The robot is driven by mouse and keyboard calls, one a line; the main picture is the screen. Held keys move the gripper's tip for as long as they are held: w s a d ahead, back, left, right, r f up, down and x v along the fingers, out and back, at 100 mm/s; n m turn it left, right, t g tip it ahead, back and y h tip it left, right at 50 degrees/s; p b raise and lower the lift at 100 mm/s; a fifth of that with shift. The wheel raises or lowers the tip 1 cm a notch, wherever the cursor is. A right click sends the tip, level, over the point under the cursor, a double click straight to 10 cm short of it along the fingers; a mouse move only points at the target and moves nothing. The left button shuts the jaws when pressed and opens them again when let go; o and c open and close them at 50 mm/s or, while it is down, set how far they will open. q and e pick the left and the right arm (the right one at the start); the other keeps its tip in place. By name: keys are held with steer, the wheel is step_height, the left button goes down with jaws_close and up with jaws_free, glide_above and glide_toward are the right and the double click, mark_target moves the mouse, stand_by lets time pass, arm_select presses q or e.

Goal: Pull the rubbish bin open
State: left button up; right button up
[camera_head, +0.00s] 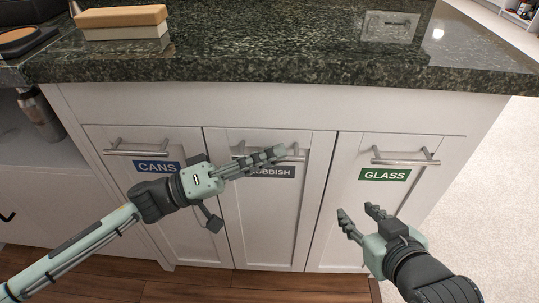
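The rubbish bin front (267,215) is the middle white panel, with a grey label (285,172) reading RUBBISH, partly hidden, and a horizontal metal bar handle (296,156). The panel looks level with its neighbours. My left gripper (270,158) reaches in from the left, its fingers across the handle and part of the label. The fingers overlap in this view, so I cannot tell whether they grip the handle. My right gripper (359,216) is open and empty, in front of the GLASS panel, low and to the right of the rubbish handle.
The CANS panel (185,225) is on the left and the GLASS panel (345,245) on the right, each with a bar handle. A dark stone counter (290,65) overhangs above, with a wooden block (122,18) on it. Wooden floor (260,288) lies below the panels.

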arm_select(q)
steer(key=shift+c, duration=0.6)
jaws_close()
